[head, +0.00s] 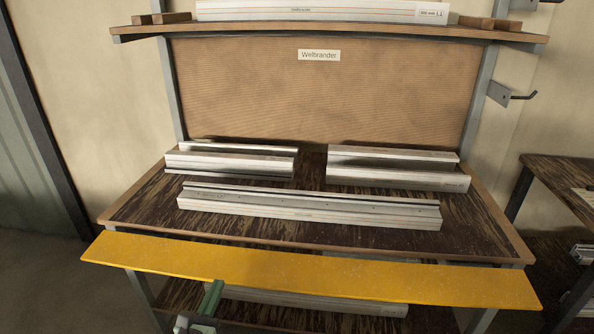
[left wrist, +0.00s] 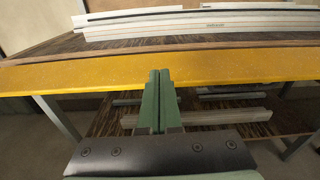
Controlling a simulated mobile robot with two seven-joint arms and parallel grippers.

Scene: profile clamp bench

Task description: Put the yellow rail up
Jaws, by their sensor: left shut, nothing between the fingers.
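The yellow rail (head: 310,275) is a long flat yellow bar across the front of the bench, just below the worktop's front edge. It reaches past both sides of the bench. In the left wrist view the yellow rail (left wrist: 225,68) crosses the whole picture. My left gripper (head: 213,288) is at the rail's near lower edge, left of its middle. Its green fingers are shut together with nothing between them. In the left wrist view the fingertips (left wrist: 159,74) overlap the rail's lower edge; I cannot tell whether they touch it. My right gripper is not in view.
Several silver profiles lie on the bench top, the longest one (head: 310,208) in front. Another lies on the upper shelf (head: 340,28), and more profile (head: 320,301) shows on the lower shelf below the rail. A hook (head: 510,95) is on the right post. A side table stands right.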

